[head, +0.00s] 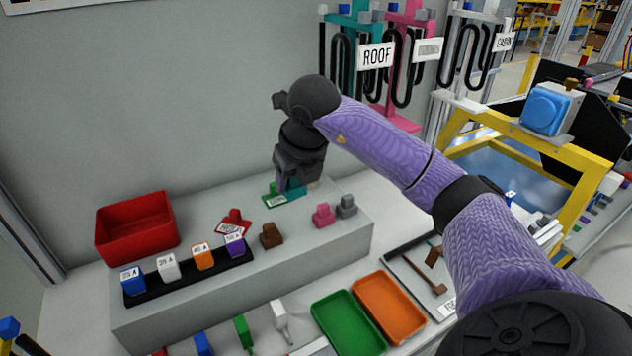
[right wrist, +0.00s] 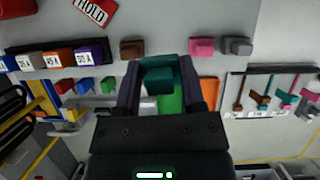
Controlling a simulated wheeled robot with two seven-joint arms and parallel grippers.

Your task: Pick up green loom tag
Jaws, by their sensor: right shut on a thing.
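The green loom tag (head: 272,200) shows in the head view as a flat green piece with a white label, at the tips of my right gripper (head: 293,182). A teal-green block (head: 297,188) shows right beside the label, at the fingers. In the right wrist view the teal-green piece (right wrist: 158,78) sits between the two fingers of my right gripper (right wrist: 160,88), which is shut on it. The label does not show there, and the gripper hides part of the tag in the head view. My left gripper is not in view.
A red bin (head: 137,228) stands on the grey shelf (head: 330,250) at left. A red HOLD tag (head: 232,227), a brown block (head: 270,236) and a pink block (head: 322,215) are near. A black rack (head: 190,277) holds several coloured blocks. Green (head: 347,325) and orange (head: 390,306) trays lie below.

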